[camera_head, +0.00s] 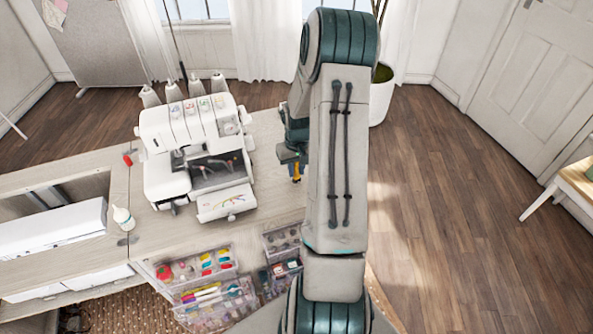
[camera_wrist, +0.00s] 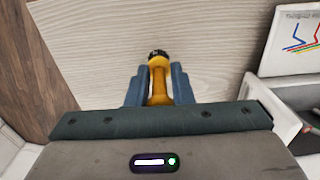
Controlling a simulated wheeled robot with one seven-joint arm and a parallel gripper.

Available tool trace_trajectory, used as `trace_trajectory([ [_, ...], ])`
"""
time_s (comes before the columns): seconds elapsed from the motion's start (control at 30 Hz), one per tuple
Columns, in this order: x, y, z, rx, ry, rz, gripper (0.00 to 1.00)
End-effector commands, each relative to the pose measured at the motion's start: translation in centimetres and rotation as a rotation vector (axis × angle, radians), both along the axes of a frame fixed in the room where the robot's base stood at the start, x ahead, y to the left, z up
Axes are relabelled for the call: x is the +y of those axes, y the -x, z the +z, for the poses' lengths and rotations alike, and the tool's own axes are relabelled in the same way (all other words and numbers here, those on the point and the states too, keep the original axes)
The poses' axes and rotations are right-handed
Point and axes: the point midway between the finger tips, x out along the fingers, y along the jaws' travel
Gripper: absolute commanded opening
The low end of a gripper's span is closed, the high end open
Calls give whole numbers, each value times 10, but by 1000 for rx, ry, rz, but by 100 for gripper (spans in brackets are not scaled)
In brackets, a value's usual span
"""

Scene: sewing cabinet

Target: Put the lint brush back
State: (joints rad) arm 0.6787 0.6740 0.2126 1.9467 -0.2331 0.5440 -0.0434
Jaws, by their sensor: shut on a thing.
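The lint brush (camera_wrist: 159,88) shows in the wrist view as a yellow handle with a dark tip, held between my two blue-grey fingers. My gripper (camera_wrist: 159,72) is shut on it, above the pale wooden top of the sewing cabinet (camera_wrist: 105,40). In the head view, a small yellow part of the brush (camera_head: 297,170) shows at my gripper (camera_head: 294,163), near the cabinet's right side. My arm hides much of that area. I cannot tell how high the brush is above the surface.
A white overlock machine (camera_head: 198,150) stands left of my gripper. Clear organisers (camera_head: 215,290) with coloured supplies hang at the cabinet front, partly behind my arm. A small white bottle (camera_head: 123,218) and a red item (camera_head: 127,159) are farther left. Open floor (camera_head: 450,200) lies right.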

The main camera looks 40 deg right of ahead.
Motion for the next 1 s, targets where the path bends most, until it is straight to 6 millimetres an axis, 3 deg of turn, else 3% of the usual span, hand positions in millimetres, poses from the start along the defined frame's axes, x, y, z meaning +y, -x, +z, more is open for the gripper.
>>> trace_trajectory([
  [0.17,0,0,-16,1,0,0,0],
  [0.53,0,0,-22,-1,1,0,0],
  [0.57,-1,0,-21,-1,1,0,26],
  [0.63,-1,0,-20,0,1,0,42],
  [1.0,0,0,-15,-1,0,0,42],
])
